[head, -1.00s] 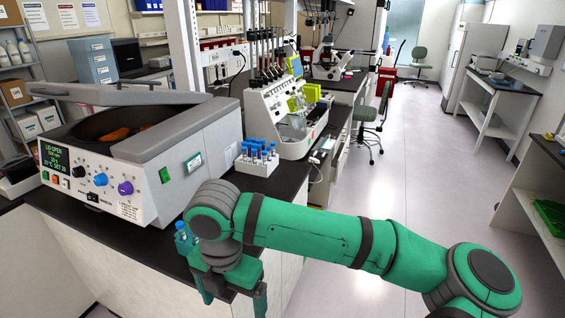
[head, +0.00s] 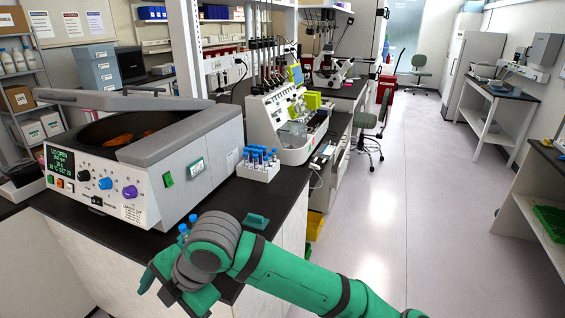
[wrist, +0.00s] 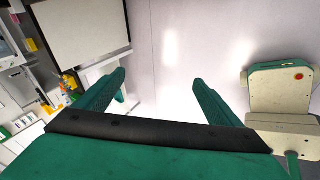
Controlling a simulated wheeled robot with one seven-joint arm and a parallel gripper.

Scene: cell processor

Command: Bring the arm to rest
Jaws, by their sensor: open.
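My arm (head: 300,273) is green with dark bands and reaches in from the lower right of the head view. My gripper (head: 168,290) is low in that view, at the bench's front edge below the centrifuge. In the wrist view my gripper (wrist: 158,82) shows its two green fingers wide apart, with nothing between them and pale floor beyond. In the head view, the wrist partly hides the gripper.
The centrifuge (head: 185,178) stands lid-up on the black bench (head: 285,205). Blue-capped tubes (head: 188,226) show just behind my wrist; their support is hidden. A white tube rack (head: 258,170) and small teal object (head: 256,220) are nearby. The aisle floor (head: 390,210) is clear.

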